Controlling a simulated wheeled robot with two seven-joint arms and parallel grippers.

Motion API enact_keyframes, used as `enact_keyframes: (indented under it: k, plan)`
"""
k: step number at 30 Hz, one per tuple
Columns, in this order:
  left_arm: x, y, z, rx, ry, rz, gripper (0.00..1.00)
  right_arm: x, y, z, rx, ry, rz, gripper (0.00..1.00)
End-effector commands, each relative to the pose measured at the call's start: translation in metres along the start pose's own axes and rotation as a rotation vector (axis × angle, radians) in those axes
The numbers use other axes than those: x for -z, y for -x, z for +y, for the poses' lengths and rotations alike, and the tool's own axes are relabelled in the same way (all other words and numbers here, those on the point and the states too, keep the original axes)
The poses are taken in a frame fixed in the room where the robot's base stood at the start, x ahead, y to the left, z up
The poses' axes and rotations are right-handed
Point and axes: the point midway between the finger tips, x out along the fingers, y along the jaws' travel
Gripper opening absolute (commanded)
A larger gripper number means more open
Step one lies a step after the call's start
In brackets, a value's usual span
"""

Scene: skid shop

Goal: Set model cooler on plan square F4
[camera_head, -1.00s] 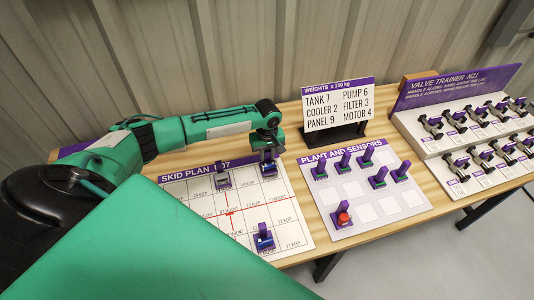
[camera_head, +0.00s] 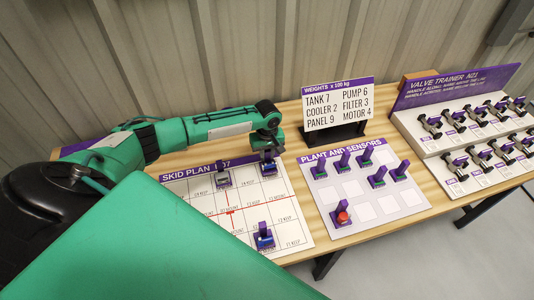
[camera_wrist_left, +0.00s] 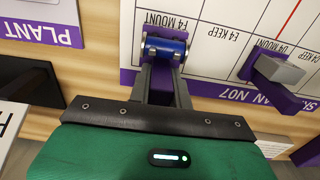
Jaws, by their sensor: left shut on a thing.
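My left gripper (camera_wrist_left: 165,85) is shut on a small model with a blue cylinder (camera_wrist_left: 164,48) and a purple base, at the far right corner of the white skid plan (camera_head: 199,204). In the left wrist view the model is upright at the square marked F4 MOUNT (camera_wrist_left: 163,18). Whether its base touches the board is hard to tell. In the head view this model (camera_head: 268,167) is partly hidden under the gripper. I cannot read a name on it. My right gripper is not in view.
A grey-topped model (camera_head: 222,179) and another blue model (camera_head: 263,237) stand on the plan. The plant and sensors board (camera_head: 375,212) with several purple-handled pieces lies to the right. Behind are the weights sign (camera_head: 338,104) and, farther right, the valve trainer (camera_head: 455,90).

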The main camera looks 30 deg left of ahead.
Motion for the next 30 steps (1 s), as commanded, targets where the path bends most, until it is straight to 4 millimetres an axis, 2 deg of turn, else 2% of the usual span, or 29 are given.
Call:
enact_keyframes:
  k: [22,23,26,30]
  plan:
    - [0.0,-0.011,0.001,-0.001,0.001,-0.001,0.0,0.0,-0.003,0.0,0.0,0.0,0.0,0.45]
    - [0.0,-0.011,0.001,-0.001,0.001,0.0,0.26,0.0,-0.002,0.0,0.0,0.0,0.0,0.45]
    - [0.0,-0.011,0.0,-0.001,0.0,0.0,0.45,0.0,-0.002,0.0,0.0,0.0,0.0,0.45]
    - [0.0,-0.011,0.0,-0.001,0.0,0.0,0.45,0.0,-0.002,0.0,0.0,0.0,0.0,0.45]
